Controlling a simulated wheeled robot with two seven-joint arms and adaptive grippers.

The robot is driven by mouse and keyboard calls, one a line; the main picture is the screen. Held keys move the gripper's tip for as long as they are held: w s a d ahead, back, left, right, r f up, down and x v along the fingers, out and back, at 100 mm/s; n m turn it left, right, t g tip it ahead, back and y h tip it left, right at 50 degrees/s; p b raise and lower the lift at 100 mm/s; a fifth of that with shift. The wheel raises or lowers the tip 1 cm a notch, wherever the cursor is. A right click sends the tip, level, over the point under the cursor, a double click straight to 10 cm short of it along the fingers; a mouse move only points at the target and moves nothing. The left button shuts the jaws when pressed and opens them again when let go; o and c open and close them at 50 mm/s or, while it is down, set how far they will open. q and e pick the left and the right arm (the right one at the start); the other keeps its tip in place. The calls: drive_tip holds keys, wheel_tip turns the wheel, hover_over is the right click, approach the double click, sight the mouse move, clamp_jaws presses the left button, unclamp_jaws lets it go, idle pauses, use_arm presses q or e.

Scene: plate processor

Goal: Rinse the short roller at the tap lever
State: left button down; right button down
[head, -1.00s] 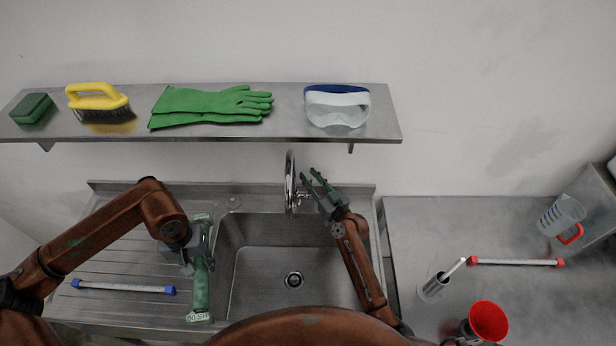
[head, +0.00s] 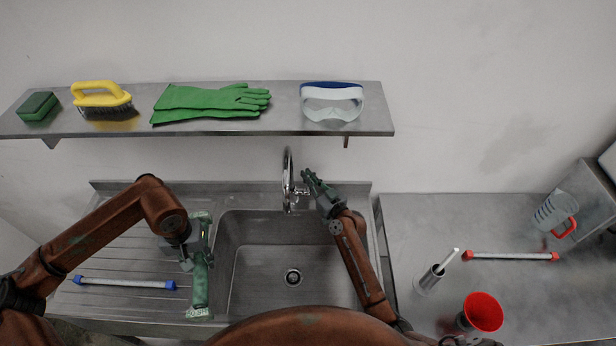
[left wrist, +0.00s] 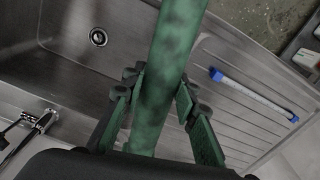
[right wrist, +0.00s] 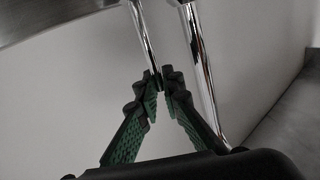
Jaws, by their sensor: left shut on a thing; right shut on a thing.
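The green roller (head: 200,290) is held over the ribbed drainboard, left of the sink basin (head: 265,275). My left gripper (head: 198,256) is shut around its middle, and the roller also shows between the fingers in the left wrist view (left wrist: 168,70). The chrome tap (head: 288,172) stands behind the basin. My right gripper (head: 309,178) is beside it on the right. In the right wrist view its fingers (right wrist: 162,85) are closed on the thin chrome tap lever (right wrist: 143,38), beside the thicker tap pipe (right wrist: 200,75). I see no water running.
A blue-capped rod (head: 125,283) lies on the drainboard. The right counter holds a red-capped rod (head: 510,256), a grey holder (head: 428,280), a red funnel (head: 484,311) and a measuring jug (head: 553,214). A shelf (head: 225,125) hangs above the sink. The basin is empty.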

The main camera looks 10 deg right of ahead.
drive_tip(key=shift+d+f, duration=0.1)
drive_tip(key=shift+f, duration=0.15)
use_arm(q)
drive_tip(key=shift+f+b, duration=0.35)
drive_tip(key=shift+b, duration=0.05)
use_arm(e)
drive_tip(key=shift+s, duration=0.1)
drive_tip(key=s+t+b, duration=0.1)
drive_tip(key=b, duration=0.3)
drive_tip(key=shift+f+n, duration=0.15)
drive_tip(key=shift+n, duration=0.25)
use_arm(q)
wheel_tip(320, 180, down, 5)
drive_tip(key=shift+r+b, duration=0.1)
drive_tip(key=shift+b, duration=0.2)
use_arm(e)
drive_tip(key=shift+s, duration=0.1)
drive_tip(key=c, duration=2.2)
unclamp_jaws()
drive_tip(key=shift+r, duration=0.2)
drive_tip(key=shift+o, duration=0.6)
